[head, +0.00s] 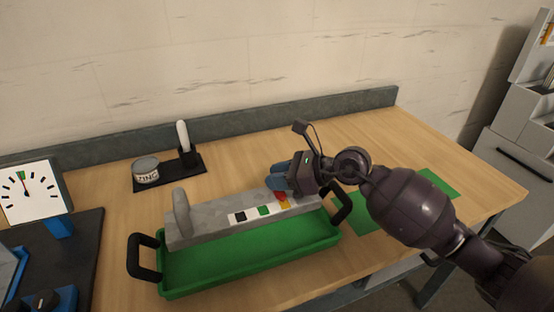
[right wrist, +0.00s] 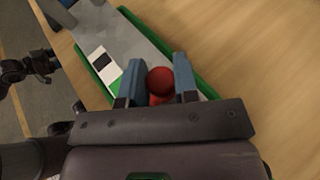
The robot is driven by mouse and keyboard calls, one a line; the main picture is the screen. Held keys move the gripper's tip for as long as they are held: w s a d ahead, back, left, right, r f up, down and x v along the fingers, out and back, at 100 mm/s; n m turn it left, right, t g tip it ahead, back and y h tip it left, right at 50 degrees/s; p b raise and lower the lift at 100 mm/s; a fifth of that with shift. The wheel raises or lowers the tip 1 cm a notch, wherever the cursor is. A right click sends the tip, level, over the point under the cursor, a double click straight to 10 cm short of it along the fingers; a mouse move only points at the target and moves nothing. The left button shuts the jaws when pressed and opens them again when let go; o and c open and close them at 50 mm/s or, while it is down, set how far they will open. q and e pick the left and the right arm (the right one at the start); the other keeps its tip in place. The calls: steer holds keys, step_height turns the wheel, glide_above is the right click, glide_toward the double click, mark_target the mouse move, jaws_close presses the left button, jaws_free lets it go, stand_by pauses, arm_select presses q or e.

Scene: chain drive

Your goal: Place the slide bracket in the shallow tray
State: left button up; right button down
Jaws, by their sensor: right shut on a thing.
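The slide bracket appears to be the long grey bar (head: 215,228) with an upright post at its left end and a strip of coloured squares. The shallow tray (head: 205,275) is green with black handles. The bracket lies along the tray's back side, over it; I cannot tell whether it rests inside or hangs just above. My right gripper (head: 279,182) is at the bracket's right end. In the right wrist view the blue fingers (right wrist: 160,85) are shut on a red ball knob (right wrist: 159,80) at the bracket, with the grey bar (right wrist: 125,38) stretching away. My left gripper is not clearly seen.
A tin (head: 146,171) and a white-handled tool (head: 184,138) stand on a dark mat behind the bracket. A dial (head: 30,192) is at the left. A green mat (head: 437,184) lies at the right, partly behind my arm. Bare wood is clear behind.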

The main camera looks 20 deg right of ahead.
mark_target(284, 192)
step_height(284, 192, down, 5)
steer(key=shift+f, duration=0.1)
steer(key=shift+f+b, duration=0.3)
steer(key=shift+f, duration=2.1)
steer(key=shift+f+b, duration=0.1)
steer(key=shift+b, duration=0.2)
steer(key=c, duration=1.3)
jaws_free()
steer(key=shift+f, duration=0.2)
steer(key=o, duration=0.4)
steer(key=shift+o, duration=0.2)
steer(key=shift+r, duration=0.1)
